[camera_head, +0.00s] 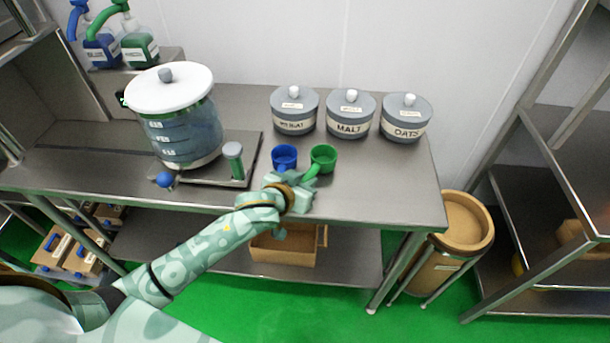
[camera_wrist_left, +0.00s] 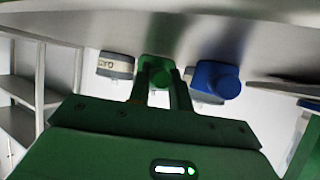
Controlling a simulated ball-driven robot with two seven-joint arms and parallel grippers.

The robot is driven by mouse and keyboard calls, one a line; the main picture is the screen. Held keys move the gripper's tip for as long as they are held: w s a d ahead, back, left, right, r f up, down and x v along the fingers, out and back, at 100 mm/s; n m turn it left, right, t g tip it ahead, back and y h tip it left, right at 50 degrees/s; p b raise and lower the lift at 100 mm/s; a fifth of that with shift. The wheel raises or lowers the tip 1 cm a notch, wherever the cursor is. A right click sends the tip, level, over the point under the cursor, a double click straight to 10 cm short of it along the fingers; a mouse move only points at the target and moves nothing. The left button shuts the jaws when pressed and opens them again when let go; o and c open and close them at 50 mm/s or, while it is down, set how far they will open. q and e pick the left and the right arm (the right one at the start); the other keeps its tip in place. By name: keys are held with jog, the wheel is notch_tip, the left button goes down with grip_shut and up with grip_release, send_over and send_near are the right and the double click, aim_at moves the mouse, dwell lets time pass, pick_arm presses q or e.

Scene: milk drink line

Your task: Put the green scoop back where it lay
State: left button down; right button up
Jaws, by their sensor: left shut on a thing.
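The green scoop (camera_head: 323,155) is at the front part of the steel counter, its cup mouth facing up and its handle running down towards my left gripper (camera_head: 303,183). The gripper is shut on that handle. In the left wrist view the green scoop (camera_wrist_left: 157,72) shows between the two fingers (camera_wrist_left: 160,92). I cannot tell whether the scoop touches the counter or hangs just above it. A blue scoop (camera_head: 284,154) stands just left of the green one, and it also shows in the left wrist view (camera_wrist_left: 216,78). My right gripper is not in view.
Grey lidded jars stand behind the scoops, including the malt jar (camera_head: 350,114) and the oats jar (camera_head: 405,118). A large white-lidded vessel (camera_head: 180,120) stands left, with a grey-topped post (camera_head: 233,160) nearby. The counter (camera_head: 390,190) is bare to the right.

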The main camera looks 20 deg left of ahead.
pick_arm(q)
jog(key=shift+f, duration=0.25)
jog(key=c, duration=0.6)
grip_release()
jog(key=shift+r, duration=0.15)
